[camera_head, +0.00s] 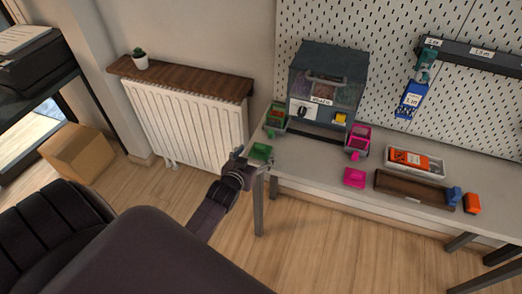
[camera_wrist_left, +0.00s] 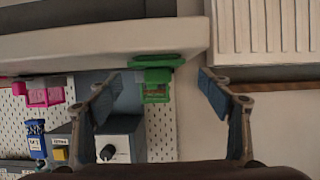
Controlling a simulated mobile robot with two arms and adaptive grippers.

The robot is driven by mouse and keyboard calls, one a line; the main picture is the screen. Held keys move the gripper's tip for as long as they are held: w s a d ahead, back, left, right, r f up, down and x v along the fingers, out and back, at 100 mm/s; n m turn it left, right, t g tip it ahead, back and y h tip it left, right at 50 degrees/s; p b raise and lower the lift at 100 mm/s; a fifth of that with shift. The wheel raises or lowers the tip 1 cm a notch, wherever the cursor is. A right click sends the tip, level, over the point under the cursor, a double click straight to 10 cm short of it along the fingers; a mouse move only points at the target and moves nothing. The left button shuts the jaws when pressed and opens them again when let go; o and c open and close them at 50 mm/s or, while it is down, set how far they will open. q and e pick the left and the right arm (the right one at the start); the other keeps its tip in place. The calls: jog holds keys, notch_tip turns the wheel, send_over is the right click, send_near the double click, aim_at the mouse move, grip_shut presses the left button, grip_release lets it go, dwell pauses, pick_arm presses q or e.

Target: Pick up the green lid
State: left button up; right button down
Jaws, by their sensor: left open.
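The green lid (camera_head: 260,151) lies flat near the left end of the table, in front of a green bin (camera_head: 275,118). In the left wrist view, which is upside down, the lid (camera_wrist_left: 158,58) is seen nearly edge-on, with the green bin (camera_wrist_left: 156,92) behind it. My left gripper (camera_head: 258,166) is at the table's left front corner, close to the lid on its near side. Its two fingers (camera_wrist_left: 160,92) are spread apart with nothing between them, and the lid shows beyond the gap. Touch cannot be judged. My right gripper is not in view.
On the table (camera_head: 311,167) stand a grey dispenser (camera_head: 326,80), a pink bin (camera_head: 358,141), a pink lid (camera_head: 354,178), a white tray (camera_head: 391,152), a brown wooden box (camera_head: 410,188) and an orange item (camera_head: 472,203). A radiator (camera_head: 190,125) is left of the table.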

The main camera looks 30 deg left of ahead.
aim_at(260, 150)
pick_arm(q)
jog(key=shift+d+x, duration=0.2)
jog(key=shift+x, duration=2.1)
jog(key=shift+r, duration=0.1)
jog(key=c, duration=1)
notch_tip(260, 150, up, 20)
jog(key=shift+p, duration=0.45)
